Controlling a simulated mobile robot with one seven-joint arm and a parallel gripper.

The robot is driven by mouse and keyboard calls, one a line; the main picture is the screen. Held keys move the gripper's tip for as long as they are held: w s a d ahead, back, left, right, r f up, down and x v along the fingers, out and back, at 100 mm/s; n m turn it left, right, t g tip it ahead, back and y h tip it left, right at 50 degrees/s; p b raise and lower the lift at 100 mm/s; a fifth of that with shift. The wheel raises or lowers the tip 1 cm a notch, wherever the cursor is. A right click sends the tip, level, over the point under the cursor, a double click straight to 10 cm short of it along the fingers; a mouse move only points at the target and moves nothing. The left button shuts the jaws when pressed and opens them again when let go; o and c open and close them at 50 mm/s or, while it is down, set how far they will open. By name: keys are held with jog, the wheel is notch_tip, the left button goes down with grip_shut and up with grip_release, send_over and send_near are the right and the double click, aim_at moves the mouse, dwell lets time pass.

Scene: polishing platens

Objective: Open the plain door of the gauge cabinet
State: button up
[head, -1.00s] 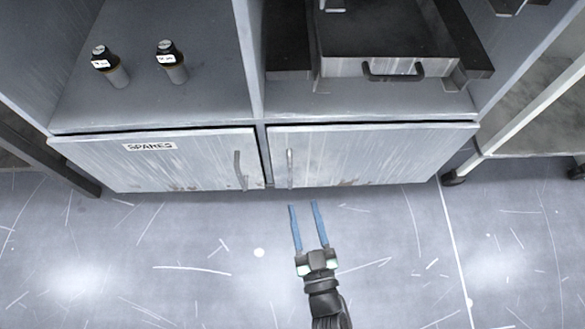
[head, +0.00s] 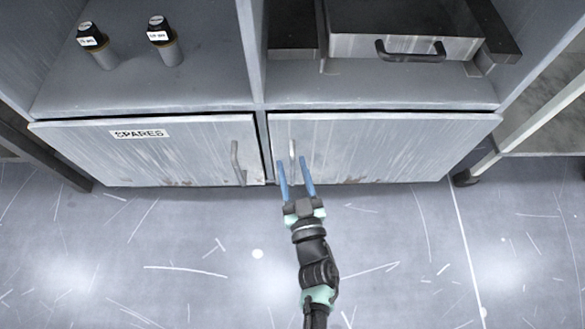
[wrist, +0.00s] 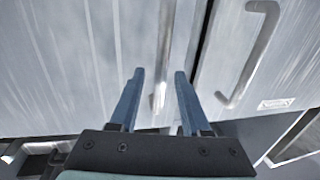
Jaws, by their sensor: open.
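The gauge cabinet has two grey doors side by side at the bottom, both shut. The plain door (head: 400,150) is the right one in the head view, with an upright bar handle (head: 292,150) near its left edge. My gripper (head: 294,165) is open and empty, its blue fingers pointing at that handle. In the head view the fingertips lie to either side of the handle's lower part. In the wrist view, the plain door (wrist: 70,60) fills the left, and its handle (wrist: 165,45) lines up with the gap between the fingers (wrist: 159,75). I cannot tell whether they touch it.
The left door (head: 85,150) carries a SPARES label (head: 139,134) and its own handle (head: 236,162), close to my gripper's left. Above stand two black-capped bottles (head: 92,45) (head: 164,42) and a metal box (head: 395,43) with a dark handle. The floor in front is clear.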

jog(key=shift+w, duration=0.25)
grip_shut()
dwell(1.4)
